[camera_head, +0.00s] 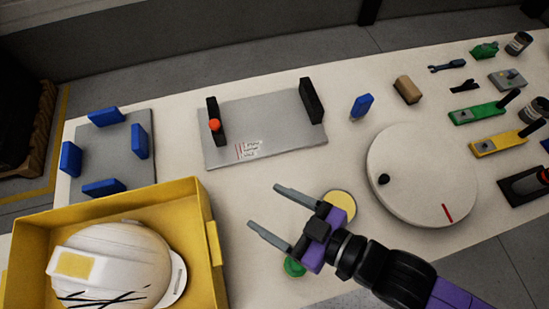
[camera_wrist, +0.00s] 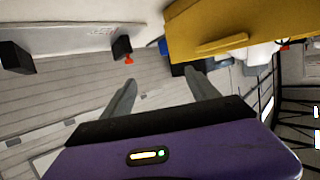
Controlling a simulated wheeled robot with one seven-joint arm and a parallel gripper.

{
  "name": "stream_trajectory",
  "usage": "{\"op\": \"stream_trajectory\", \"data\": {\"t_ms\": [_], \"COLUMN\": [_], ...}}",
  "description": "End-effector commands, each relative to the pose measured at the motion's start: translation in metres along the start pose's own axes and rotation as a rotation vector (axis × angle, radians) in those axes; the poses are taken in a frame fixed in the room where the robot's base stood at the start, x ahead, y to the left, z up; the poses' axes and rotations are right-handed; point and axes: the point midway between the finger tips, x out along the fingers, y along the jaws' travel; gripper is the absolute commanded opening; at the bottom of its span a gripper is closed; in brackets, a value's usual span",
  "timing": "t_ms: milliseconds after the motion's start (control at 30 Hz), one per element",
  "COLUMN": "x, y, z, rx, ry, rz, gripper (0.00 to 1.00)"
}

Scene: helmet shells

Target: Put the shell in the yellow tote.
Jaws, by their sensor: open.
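The white helmet shell (camera_head: 122,250) lies inside the yellow tote (camera_head: 205,205) at the lower left of the head view. It has a yellow patch on top and dark straps at its lower edge. In the wrist view the tote (camera_wrist: 235,25) shows at the upper right, with a white piece (camera_wrist: 262,55), perhaps the shell, beside it. My gripper (camera_head: 265,210) is open and empty, above the table to the right of the tote and apart from it. Its two fingers also show in the wrist view (camera_wrist: 160,92).
A grey plate with black blocks (camera_head: 265,130) lies behind my gripper. A grey plate with blue blocks (camera_head: 112,150) stands behind the tote. A round white disc (camera_head: 420,175) is to the right. Several tools (camera_head: 447,67) lie at the far right. Bare table lies between tote and gripper.

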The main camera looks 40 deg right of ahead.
Motion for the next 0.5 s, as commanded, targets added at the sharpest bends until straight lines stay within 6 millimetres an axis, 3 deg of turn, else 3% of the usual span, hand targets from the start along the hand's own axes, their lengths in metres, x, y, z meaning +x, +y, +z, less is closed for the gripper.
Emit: {"op": "stream_trajectory", "data": {"t_ms": [100, 233, 400, 500], "x": [-0.047, -0.089, -0.123, -0.130], "y": [0.027, 0.043, 0.050, 0.051], "z": [0.013, 0.015, 0.011, 0.010], "rx": [0.037, 0.070, 0.092, 0.096], "ry": [0.002, 0.021, 0.038, 0.044], "rz": [0.109, 0.206, 0.285, 0.302], "gripper": [0.69, 0.69, 0.69, 0.69]}}
